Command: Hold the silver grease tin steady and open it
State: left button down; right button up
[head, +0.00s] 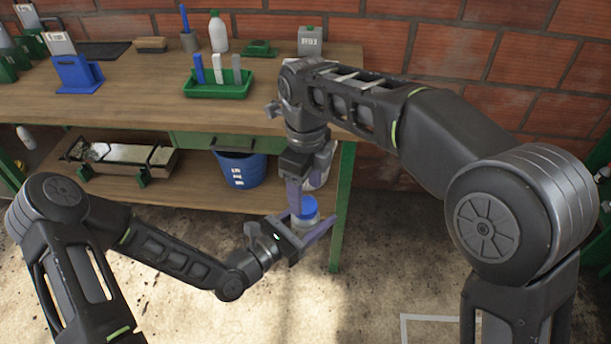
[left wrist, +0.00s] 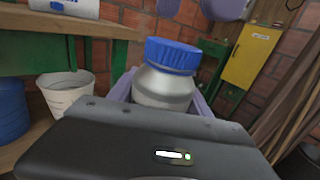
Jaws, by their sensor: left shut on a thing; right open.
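The silver grease tin (left wrist: 163,86) has a blue ribbed lid (left wrist: 172,54). My left gripper (head: 312,228) is shut on the tin and holds it upright in the air in front of the workbench. In the head view the tin's blue lid (head: 304,207) shows between the left gripper's fingers, and most of its body is hidden. My right gripper (head: 303,190) is open and points down just above the lid. Its fingertips also show at the top of the left wrist view (left wrist: 225,8). I cannot tell whether they touch the lid.
The wooden workbench (head: 130,96) holds a green tray (head: 218,90), a blue holder (head: 76,74) and a white bottle (head: 218,32). A blue bucket (head: 238,168) and a metal trough (head: 118,158) stand on its lower shelf. The floor at the front is clear.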

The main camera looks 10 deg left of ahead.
aim_at(306, 205)
jog(key=shift+f, duration=1.8)
